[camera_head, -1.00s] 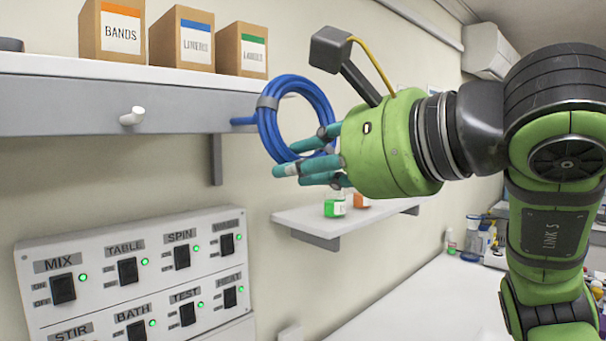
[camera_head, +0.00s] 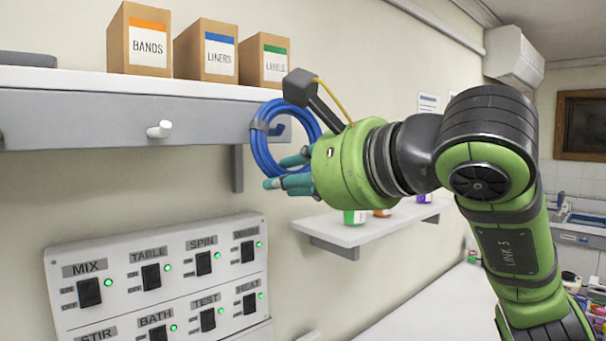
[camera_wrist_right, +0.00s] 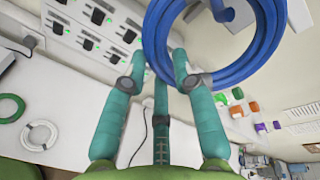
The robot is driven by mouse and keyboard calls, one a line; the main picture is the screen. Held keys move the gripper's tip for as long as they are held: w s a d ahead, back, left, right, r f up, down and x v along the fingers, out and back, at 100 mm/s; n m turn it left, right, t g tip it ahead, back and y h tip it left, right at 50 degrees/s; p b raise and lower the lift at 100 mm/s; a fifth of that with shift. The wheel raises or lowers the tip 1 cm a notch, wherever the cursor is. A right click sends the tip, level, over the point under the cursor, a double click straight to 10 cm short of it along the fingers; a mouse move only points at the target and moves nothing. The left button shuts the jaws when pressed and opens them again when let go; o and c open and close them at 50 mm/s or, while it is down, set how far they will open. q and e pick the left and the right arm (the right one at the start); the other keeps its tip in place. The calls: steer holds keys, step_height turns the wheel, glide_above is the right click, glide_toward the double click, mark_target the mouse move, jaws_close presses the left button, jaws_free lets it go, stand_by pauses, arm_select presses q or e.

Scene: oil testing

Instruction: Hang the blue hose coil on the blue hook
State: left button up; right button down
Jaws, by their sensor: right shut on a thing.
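The blue hose coil (camera_head: 259,150) is a ring with a grey tie, held upright before the grey shelf front. My right gripper (camera_head: 287,173) is shut on its lower part. In the right wrist view the coil (camera_wrist_right: 156,38) sits at the fingertips (camera_wrist_right: 160,68). The blue hook (camera_head: 277,129) shows inside the ring's opening; it also shows within the ring in the right wrist view (camera_wrist_right: 224,12). I cannot tell whether the hook passes through the ring or lies just behind it. My left gripper is out of view.
A white hook (camera_head: 160,130) sticks out farther left on the shelf front. A switch panel (camera_head: 160,275) is below left. A small shelf (camera_head: 340,232) with bottles is below right.

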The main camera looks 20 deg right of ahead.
steer(key=shift+x, duration=0.8)
steer(key=shift+w+a+f+b, duration=0.1)
steer(key=shift+w+f+b, duration=0.15)
steer(key=shift+w, duration=0.1)
steer(key=shift+w+a+f+b, duration=0.1)
steer(key=shift+w+a+f, duration=0.05)
steer(key=shift+w+f, duration=0.15)
steer(key=shift+w, duration=0.1)
steer(key=shift+r, duration=0.1)
steer(key=c, duration=0.9)
jaws_free()
